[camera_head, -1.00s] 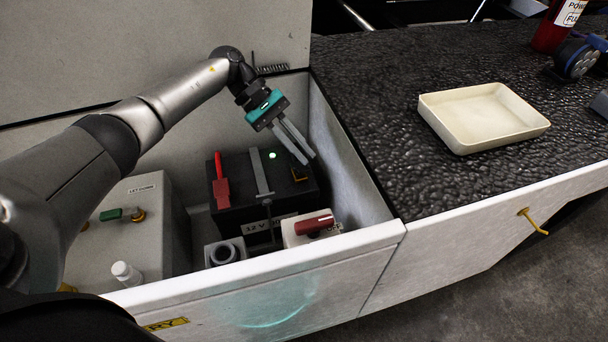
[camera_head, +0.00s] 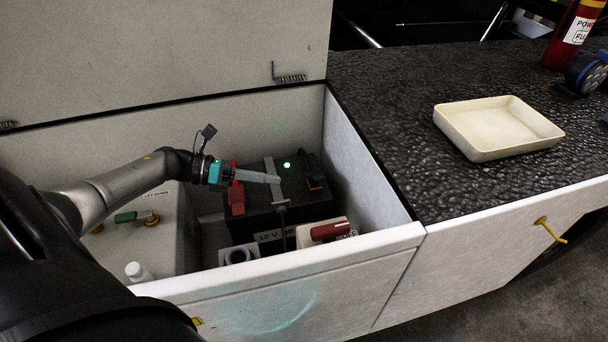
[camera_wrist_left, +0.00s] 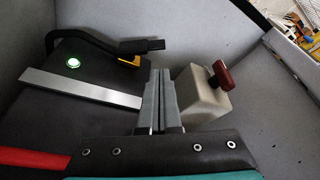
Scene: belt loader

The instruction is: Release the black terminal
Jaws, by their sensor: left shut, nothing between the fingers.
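The black terminal (camera_head: 311,166) with a small yellow-orange part sits on the right side of the dark battery (camera_head: 262,212) in the open compartment. The red terminal (camera_head: 236,203) is at the battery's left, partly behind my gripper. My left gripper (camera_head: 278,179) is shut and empty. It points right above the battery, its fingertips over the grey hold-down strap (camera_head: 271,170) and apart from the black terminal. My right gripper is not in view.
A red rotary switch (camera_head: 330,231) on a pale block stands in front of the battery. A grey box (camera_head: 165,227) with a green-handled valve is at left. The compartment's walls (camera_head: 372,170) surround these. A cream tray (camera_head: 498,128) lies on the black counter at right.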

